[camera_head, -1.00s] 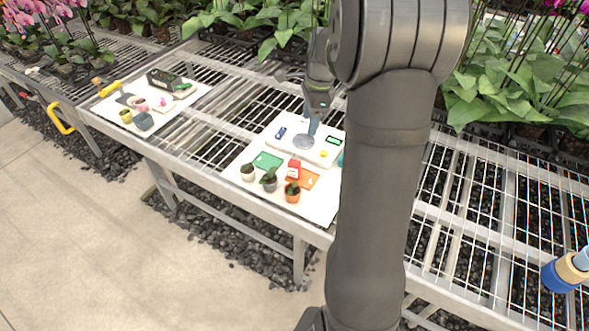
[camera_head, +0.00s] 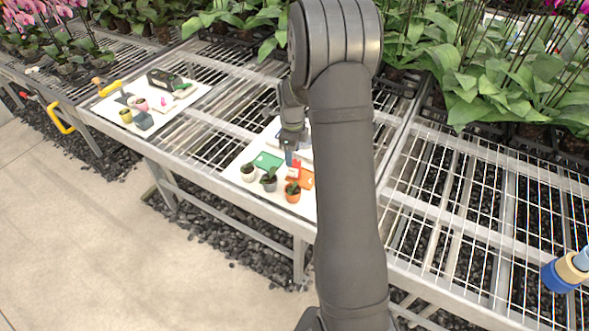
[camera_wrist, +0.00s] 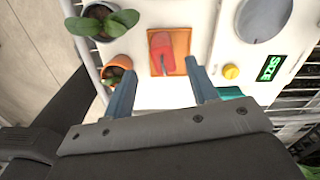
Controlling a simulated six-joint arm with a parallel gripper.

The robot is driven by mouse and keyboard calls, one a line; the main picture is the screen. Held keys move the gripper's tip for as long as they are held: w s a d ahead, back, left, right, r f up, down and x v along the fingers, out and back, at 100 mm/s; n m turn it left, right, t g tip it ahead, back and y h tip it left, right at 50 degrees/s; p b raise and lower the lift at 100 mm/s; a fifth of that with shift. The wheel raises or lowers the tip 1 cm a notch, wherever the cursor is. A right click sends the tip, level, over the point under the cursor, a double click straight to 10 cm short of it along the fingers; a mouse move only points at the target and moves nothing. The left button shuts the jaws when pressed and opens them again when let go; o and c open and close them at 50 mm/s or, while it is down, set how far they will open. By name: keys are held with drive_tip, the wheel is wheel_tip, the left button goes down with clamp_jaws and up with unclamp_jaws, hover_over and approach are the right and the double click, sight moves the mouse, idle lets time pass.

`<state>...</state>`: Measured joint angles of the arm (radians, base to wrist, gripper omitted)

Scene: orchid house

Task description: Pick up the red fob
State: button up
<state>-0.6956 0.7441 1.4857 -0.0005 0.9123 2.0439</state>
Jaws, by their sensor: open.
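The red fob (camera_wrist: 161,44) lies on an orange mat (camera_wrist: 180,36) in the wrist view, with a thin dark strip on its lower part. In the head view the fob (camera_head: 297,164) shows just beside my fingers, partly hidden by them. My gripper (camera_wrist: 161,66) is open and empty. Its two blue-grey fingers point toward the mat, one on each side of the fob's line, with the fob beyond the tips. In the head view my gripper (camera_head: 291,157) hangs over the white board near the fob; its height above is hard to tell.
An orange pot (camera_wrist: 118,72) with a plant stands close to my left finger, and a grey pot (camera_wrist: 103,14) is behind it. A white scale (camera_wrist: 232,58) with a yellow knob (camera_wrist: 231,71) and green display is on the right. A green mat (camera_head: 267,161) lies left of the fob.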

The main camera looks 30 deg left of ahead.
sight(294, 168)
drive_tip(key=f, duration=0.8)
drive_tip(key=shift+w+d, duration=0.2)
drive_tip(key=shift+w, duration=0.05)
drive_tip(key=c, duration=1.1)
drive_tip(key=shift+r, duration=0.1)
